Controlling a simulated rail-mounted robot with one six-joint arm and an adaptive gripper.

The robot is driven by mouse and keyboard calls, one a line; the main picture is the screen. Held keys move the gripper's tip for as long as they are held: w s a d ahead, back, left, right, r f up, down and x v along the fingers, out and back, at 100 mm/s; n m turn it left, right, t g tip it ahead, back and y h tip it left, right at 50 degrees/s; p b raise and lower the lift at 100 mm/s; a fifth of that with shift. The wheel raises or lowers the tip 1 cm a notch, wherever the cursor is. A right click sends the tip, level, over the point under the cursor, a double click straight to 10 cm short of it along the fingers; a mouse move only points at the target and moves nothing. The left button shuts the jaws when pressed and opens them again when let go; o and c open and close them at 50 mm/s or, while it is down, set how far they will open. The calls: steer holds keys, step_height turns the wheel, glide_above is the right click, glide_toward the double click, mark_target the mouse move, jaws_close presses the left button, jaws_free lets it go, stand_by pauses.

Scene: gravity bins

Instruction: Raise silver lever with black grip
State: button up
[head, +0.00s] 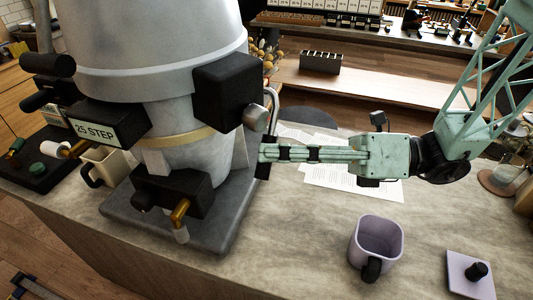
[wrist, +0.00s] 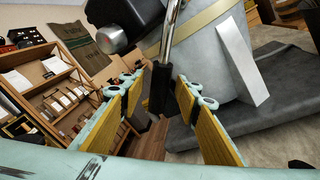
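The silver lever (wrist: 172,28) hangs from a black block with a silver knob on the grey machine (head: 160,60). Its bent silver rod also shows in the head view (head: 274,104), behind my gripper's tips. Its black grip (wrist: 161,92) points down in the wrist view. My gripper (wrist: 160,78) has its two yellow-padded fingers apart, one on each side of the grip. A small gap shows on the left of the grip; the right finger is very close to it, and I cannot tell if they touch. In the head view, my gripper (head: 263,153) reaches in from the right.
The counter holds a lavender mug (head: 376,240), papers (head: 350,185) and a small lavender plate with a black knob (head: 470,275). A cream mug (head: 103,165) stands left of the machine. A brass-handled black block (head: 172,195) juts from the machine's front. Shelves (wrist: 50,85) stand beyond.

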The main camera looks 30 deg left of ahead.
steer(key=shift+x, duration=0.85)
jaws_close()
